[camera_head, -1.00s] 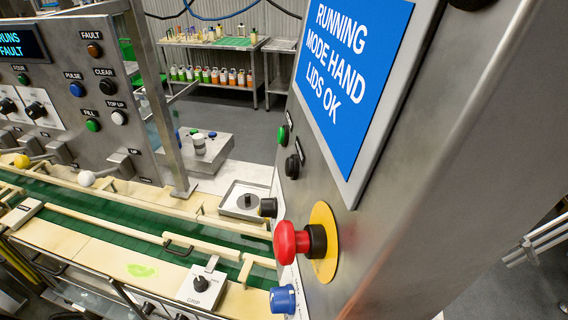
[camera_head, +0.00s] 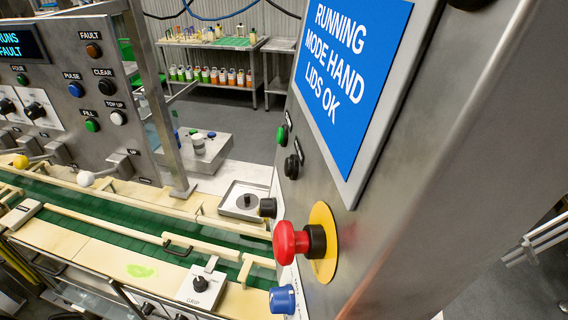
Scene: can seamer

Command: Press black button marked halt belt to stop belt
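A steel control cabinet fills the right side, with a blue screen (camera_head: 350,65) reading "RUNNING MODE HAND LIDS OK". On its face, seen at a steep angle, are a green button (camera_head: 282,134) and a black button (camera_head: 291,166) below it. Their labels are not legible, so I cannot tell whether the black one is marked halt belt. A black knob (camera_head: 267,207) sticks out lower down. The green belt (camera_head: 120,232) runs along the left; its motion cannot be told. Neither of my grippers is in view.
A red mushroom button (camera_head: 288,241) on a yellow disc and a blue knob (camera_head: 283,299) jut from the cabinet near the black button. Another panel (camera_head: 75,65) at left carries several buttons, including a black one (camera_head: 107,86) marked CLEAR. A shelf of bottles (camera_head: 215,75) stands behind.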

